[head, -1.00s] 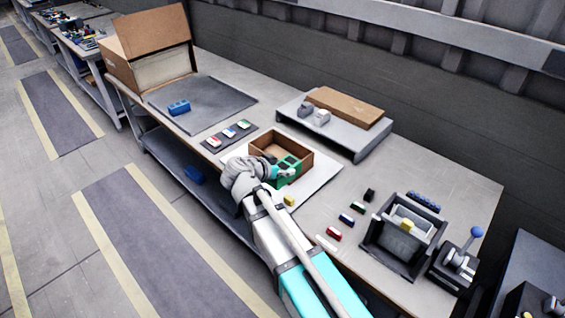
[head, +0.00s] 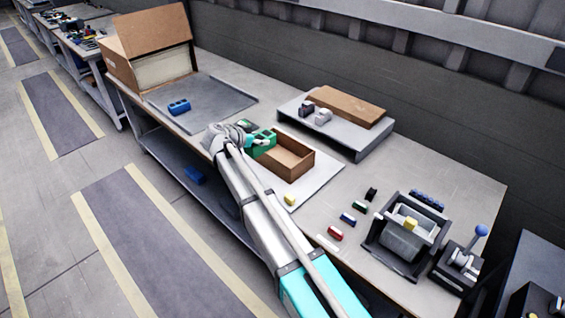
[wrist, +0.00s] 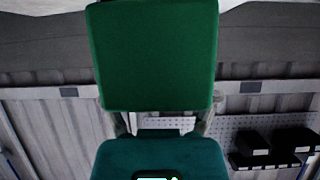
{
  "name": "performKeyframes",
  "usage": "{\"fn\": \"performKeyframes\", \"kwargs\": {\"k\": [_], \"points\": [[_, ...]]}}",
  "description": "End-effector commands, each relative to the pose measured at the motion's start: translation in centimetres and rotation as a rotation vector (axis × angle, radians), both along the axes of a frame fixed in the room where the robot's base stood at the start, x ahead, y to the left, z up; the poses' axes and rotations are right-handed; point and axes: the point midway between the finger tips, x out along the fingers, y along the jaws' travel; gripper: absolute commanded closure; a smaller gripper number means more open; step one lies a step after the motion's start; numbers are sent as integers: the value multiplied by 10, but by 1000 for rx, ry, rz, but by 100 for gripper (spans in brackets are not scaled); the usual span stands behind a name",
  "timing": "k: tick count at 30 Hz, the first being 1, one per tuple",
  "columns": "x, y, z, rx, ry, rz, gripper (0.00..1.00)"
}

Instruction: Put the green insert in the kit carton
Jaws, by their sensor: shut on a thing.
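My gripper (head: 266,141) is shut on a green block, which I take as the green insert (wrist: 155,55); it fills the upper middle of the wrist view. In the head view the gripper and green insert (head: 262,149) are at the left end of the open brown kit carton (head: 299,171). They look raised above or just beside its left wall; I cannot tell which. The part of the carton's inside that shows is bare brown. My gripper and arm hide its left end.
The carton stands on a white board (head: 316,184) with a yellow block (head: 290,199). A grey raised shelf (head: 338,140) is behind it. Small coloured pieces and a black fixture (head: 405,240) are to the right. A grey mat (head: 215,105) with a blue block (head: 179,106) lies left.

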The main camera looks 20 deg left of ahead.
Motion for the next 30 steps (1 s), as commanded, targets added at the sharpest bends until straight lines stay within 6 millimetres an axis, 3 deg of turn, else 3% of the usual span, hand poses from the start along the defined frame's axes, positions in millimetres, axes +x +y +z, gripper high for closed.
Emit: {"fn": "performKeyframes", "kwargs": {"k": [14, 30], "points": [[9, -2, -5, 0, 0, -1, 55], [94, -16, -45, 0, 0, -4, 55]]}}
